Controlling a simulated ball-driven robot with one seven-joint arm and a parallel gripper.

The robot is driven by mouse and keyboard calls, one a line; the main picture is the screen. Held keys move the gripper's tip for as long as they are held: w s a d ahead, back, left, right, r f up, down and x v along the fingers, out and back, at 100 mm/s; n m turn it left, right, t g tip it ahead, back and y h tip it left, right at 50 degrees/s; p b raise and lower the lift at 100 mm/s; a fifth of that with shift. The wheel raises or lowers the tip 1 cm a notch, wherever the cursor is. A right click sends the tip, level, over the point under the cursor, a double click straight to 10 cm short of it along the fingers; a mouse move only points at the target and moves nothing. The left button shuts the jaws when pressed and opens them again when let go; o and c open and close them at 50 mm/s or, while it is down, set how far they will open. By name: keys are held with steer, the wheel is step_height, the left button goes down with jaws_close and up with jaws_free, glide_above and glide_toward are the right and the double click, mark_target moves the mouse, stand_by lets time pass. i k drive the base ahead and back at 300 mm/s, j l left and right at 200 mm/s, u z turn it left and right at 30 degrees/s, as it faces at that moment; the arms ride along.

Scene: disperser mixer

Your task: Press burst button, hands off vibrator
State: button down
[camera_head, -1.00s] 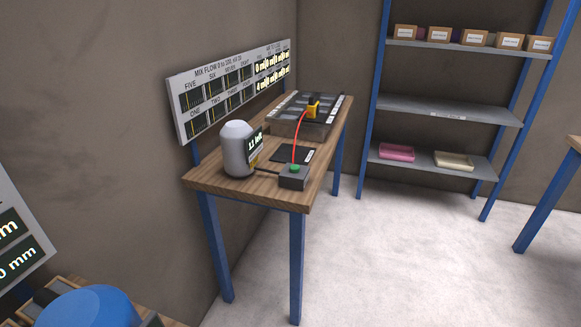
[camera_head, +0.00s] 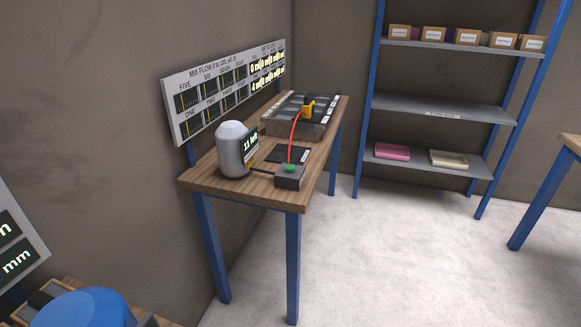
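A grey box with a green burst button (camera_head: 289,168) sits at the near right edge of the wooden table (camera_head: 240,187). A yellow and black vibrator (camera_head: 308,106) stands upright on the far part of the table, on a grey multi-compartment tray (camera_head: 290,128). A red cable (camera_head: 293,138) runs from it to the button box. A grey rounded canister (camera_head: 231,150) with a small display reading about "11 left" stands left of the button. My gripper is not in view, and nothing touches the button or the vibrator.
A panel labelled "MIX FLOW" (camera_head: 225,88) is behind the table along the wall. A blue-framed shelf (camera_head: 440,107) with small boxes and pink and cream trays stands at the back right. Another table (camera_head: 548,195) is at the right edge. Pale floor between is clear.

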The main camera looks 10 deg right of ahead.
mark_target(289, 168)
steer(key=u, duration=0.3)
steer(key=i+l+u, duration=0.2)
steer(key=u, duration=0.15)
steer(key=i+l+u, duration=0.15)
steer(key=l+u, duration=0.25)
steer(key=i+l, duration=0.15)
steer(key=l, duration=0.3)
steer(key=i+l+u, duration=0.1)
steer(key=l, duration=0.3)
steer(key=i+l, duration=0.15)
steer(key=l, duration=0.3)
steer(key=i+l+u, duration=0.15)
steer(key=l, duration=0.75)
steer(key=i+u, duration=0.05)
